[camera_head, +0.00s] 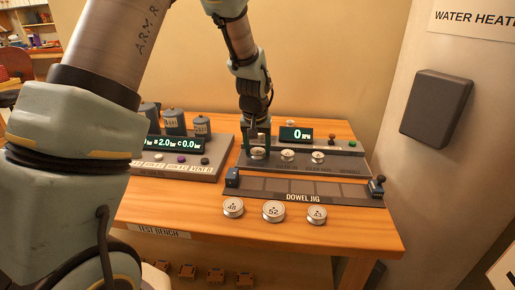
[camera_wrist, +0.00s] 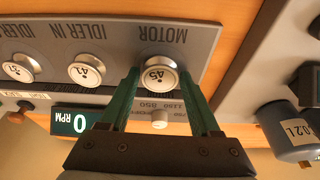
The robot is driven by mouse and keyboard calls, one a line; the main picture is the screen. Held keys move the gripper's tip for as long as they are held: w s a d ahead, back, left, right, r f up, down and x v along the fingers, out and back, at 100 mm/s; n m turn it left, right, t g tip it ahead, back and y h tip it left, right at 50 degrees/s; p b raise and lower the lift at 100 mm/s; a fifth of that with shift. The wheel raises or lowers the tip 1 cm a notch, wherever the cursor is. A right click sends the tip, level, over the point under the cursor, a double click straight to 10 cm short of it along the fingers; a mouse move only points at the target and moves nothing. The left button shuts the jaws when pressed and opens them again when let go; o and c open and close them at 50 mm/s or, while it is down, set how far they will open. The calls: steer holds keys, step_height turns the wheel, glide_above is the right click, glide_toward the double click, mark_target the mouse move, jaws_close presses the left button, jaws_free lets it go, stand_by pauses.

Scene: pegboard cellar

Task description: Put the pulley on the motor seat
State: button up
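A pale round pulley marked 45 (camera_wrist: 160,76) is at the place labelled MOTOR on the grey plate (camera_wrist: 110,38) in the wrist view. It also shows under my gripper in the head view (camera_head: 257,155). The two green fingers of my gripper (camera_wrist: 158,72) stand on either side of this pulley, close to its rim. Whether they press on it or stand slightly apart cannot be told. The motor seat itself is hidden under the pulley. Three loose pulleys, marked 48 (camera_head: 233,207), 52 (camera_head: 273,211) and one with an unclear number (camera_head: 317,215), lie at the bench front.
A pulley marked 41 (camera_wrist: 86,71) is at IDLER IN, with another pulley (camera_wrist: 20,68) beside it. The display (camera_head: 297,134) reads 0 RPM. The dowel jig (camera_head: 340,198) lies before the plate. A console with canisters (camera_head: 175,122) stands at left.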

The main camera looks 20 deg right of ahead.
steer(key=shift+o, duration=1.3)
steer(key=b+v, duration=0.2)
steer(key=v, duration=1)
steer(key=a+f+n, duration=0.2)
steer(key=a+f, duration=0.1)
steer(key=a, duration=1.3)
steer(key=s+a+f+n, duration=0.1)
steer(key=s+a, duration=0.2)
steer(key=a, duration=0.2)
steer(key=s+a+f+n+y, duration=0.1)
steer(key=s+a, duration=0.2)
steer(key=a, duration=0.1)
steer(key=s+a+f+n+g, duration=0.1)
steer(key=s+a, duration=0.2)
steer(key=a, duration=0.2)
steer(key=shift+a+f, duration=0.35)
